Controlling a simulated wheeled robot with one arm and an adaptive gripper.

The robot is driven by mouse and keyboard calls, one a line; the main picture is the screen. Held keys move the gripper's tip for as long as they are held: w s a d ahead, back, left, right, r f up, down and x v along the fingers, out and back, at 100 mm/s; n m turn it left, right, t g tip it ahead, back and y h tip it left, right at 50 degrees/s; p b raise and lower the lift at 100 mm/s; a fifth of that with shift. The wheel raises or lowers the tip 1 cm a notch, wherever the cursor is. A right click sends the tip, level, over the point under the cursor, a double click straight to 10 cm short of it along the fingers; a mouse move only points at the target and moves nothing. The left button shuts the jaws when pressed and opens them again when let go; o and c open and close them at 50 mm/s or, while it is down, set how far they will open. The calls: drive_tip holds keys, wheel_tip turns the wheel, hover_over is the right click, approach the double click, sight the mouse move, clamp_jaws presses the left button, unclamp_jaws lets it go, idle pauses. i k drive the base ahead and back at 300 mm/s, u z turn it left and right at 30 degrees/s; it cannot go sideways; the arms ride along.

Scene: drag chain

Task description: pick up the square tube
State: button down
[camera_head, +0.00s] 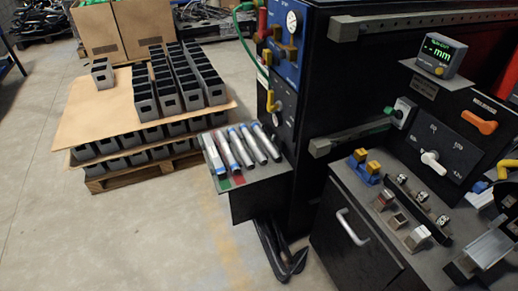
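Several dark grey, square, hollow pieces with open tops stand upright in rows on a cardboard sheet at the left; they look like short square tubes. One such square tube (102,73) stands apart, left of the rows (187,88). More of them show in a lower layer (150,134). A silver, box-shaped profile (487,249) lies at the lower right on the machine's ledge; whether it is a hollow tube is unclear. I cannot make out my gripper in this view.
A dark machine (330,100) fills the right, with a green "mm" display (441,54) and a switch panel. A small shelf (255,180) holds several marker-like cylinders. The stack rests on a wooden pallet (130,178). Floor (120,240) at lower left is clear.

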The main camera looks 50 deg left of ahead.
sight(221, 173)
drive_tip(key=u, duration=3.55)
drive_tip(key=i, duration=2.05)
drive_tip(key=z, duration=1.2)
